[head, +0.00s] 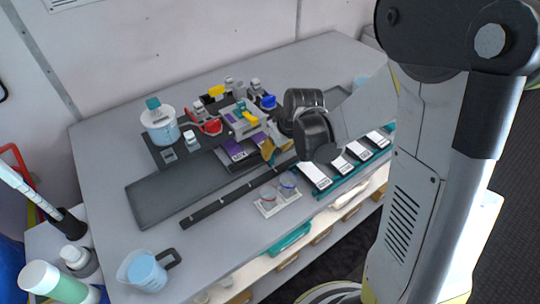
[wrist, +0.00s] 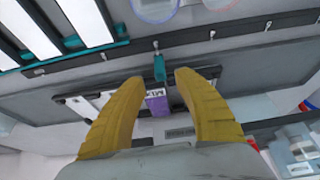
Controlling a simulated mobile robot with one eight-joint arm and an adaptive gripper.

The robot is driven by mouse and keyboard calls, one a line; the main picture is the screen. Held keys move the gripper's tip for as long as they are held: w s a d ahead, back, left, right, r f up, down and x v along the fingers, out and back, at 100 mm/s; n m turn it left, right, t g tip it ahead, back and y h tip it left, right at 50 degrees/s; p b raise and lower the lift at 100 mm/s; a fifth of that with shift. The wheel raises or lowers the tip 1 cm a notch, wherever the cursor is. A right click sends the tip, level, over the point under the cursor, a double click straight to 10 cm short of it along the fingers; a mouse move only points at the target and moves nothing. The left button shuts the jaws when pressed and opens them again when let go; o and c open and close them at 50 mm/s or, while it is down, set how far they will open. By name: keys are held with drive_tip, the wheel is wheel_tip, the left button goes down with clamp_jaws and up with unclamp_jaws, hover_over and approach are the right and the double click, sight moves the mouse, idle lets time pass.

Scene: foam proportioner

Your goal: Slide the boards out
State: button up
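My gripper (head: 272,150) has yellow fingers and hangs over the middle of the table, in front of the grey device (head: 242,118). In the wrist view the two fingers (wrist: 157,86) are apart, with nothing clamped between them. A purple labelled piece (wrist: 157,103) with a teal tab (wrist: 159,68) shows in the gap between them; I cannot tell whether a finger touches it. In the head view, purple labelled parts (head: 236,150) sit at the device's front, partly hidden by my gripper. I cannot tell for certain which parts are the boards.
White-topped plates (head: 315,176) lie along a teal rack at the table's front right. A dark rail (head: 215,208) with pegs and a dark grey mat (head: 165,195) lie left of it.

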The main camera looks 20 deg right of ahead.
drive_tip(key=b+x, duration=0.1)
drive_tip(key=x, duration=0.4)
clamp_jaws()
